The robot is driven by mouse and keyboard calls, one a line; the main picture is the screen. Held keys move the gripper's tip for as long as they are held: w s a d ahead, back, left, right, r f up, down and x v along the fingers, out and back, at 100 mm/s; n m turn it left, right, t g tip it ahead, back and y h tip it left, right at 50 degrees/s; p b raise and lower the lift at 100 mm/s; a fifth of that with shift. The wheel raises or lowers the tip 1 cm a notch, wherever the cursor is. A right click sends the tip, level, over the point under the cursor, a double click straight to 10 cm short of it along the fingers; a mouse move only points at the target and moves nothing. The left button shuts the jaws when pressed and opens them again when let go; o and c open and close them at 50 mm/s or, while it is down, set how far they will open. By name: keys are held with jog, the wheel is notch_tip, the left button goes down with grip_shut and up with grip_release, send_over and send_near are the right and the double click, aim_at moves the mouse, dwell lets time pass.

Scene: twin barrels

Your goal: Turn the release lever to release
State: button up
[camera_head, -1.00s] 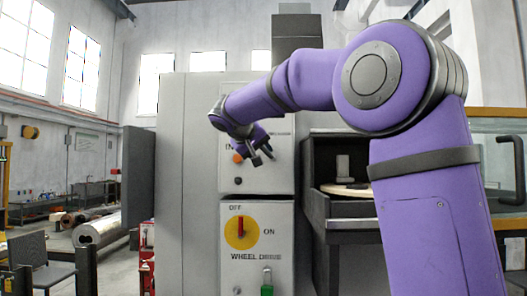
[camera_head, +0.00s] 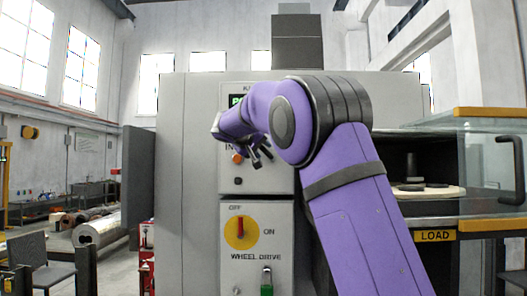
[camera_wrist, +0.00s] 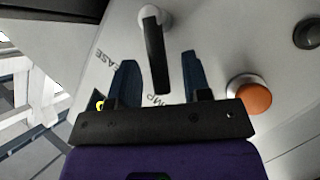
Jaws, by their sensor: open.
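The release lever (camera_wrist: 156,62) shows in the wrist view as a black bar on a pale round hub (camera_wrist: 153,16), fixed to a light grey panel. Partly hidden lettering that ends in "EASE" is on the panel at its left, and "MP" shows below it. My gripper (camera_wrist: 160,72) is open, with one dark finger on each side of the bar. I cannot tell whether either finger touches it. In the head view my gripper (camera_head: 262,155) is in front of the upper control panel (camera_head: 265,183), and my arm hides the lever.
An orange button (camera_wrist: 249,95) sits right of the fingers, and a dark knob (camera_wrist: 307,33) is farther right. A glass-sided load bay (camera_head: 430,192) stands to the right.

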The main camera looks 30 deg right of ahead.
jog(key=shift+x, duration=0.9)
grip_shut()
